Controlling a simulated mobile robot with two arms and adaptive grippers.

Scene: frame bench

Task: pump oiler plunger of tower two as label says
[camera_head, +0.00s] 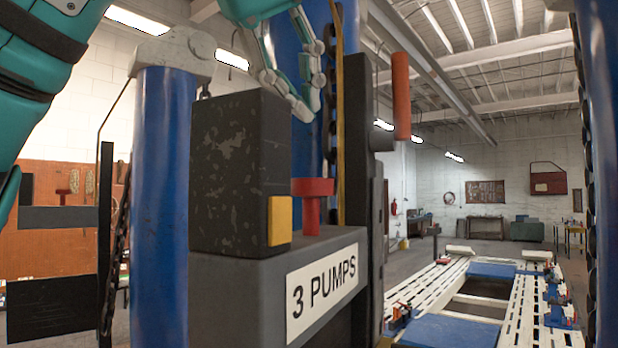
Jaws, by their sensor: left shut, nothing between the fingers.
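The oiler's red plunger (312,207) with a flat round head stands up from the grey oiler housing (240,300). A white label (323,293) on the housing reads "3 PUMPS". A worn black block (228,180) with a yellow square (279,220) stands on the housing, left of the plunger. My left gripper (305,108) is above the plunger and near the block's upper right edge. It is shut and empty, and its fingertips look apart from the plunger head. My right gripper is not in view.
Blue posts (162,200) stand close at left and behind the gripper, with a chain and yellow hose. An orange-red handle (401,95) is up at right. A white frame bench (460,290) with blue panels lies beyond. The space right of the plunger meets a dark upright.

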